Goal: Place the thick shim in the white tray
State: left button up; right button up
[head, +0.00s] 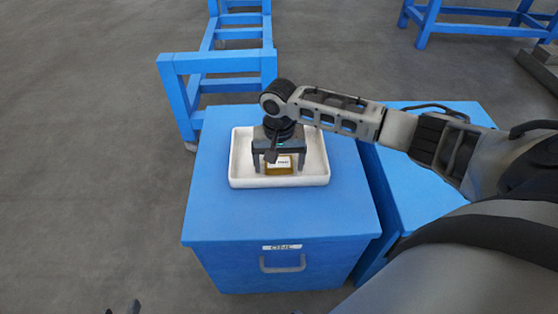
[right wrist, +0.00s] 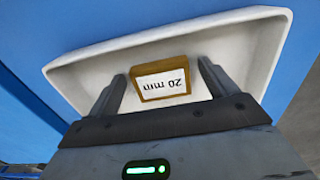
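The thick shim (head: 280,167) is a brownish-yellow block with a white label. It is inside the white tray (head: 238,180), towards the tray's front side. In the right wrist view the label on the shim (right wrist: 160,82) reads "20 mm". My right gripper (head: 279,172) is over the tray with its fingers on either side of the shim. A gap shows between the shim and at least one finger in the right wrist view (right wrist: 163,88), so the gripper is open around it. Only dark tips of my left gripper (head: 122,308) show at the bottom left edge.
The tray stands on a blue drawer cabinet (head: 280,218) with a grey handle and a label. A second blue cabinet (head: 415,190) stands close on the right, partly under my right arm. A blue frame (head: 218,62) stands behind. Grey floor is clear on the left.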

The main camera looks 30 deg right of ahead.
aim_at(279, 166)
pick_arm(q)
jog(key=shift+r+p, duration=0.45)
jog(key=shift+p, duration=0.75)
pick_arm(e)
notch_tip(279, 166, up, 12)
jog(key=shift+r, duration=0.2)
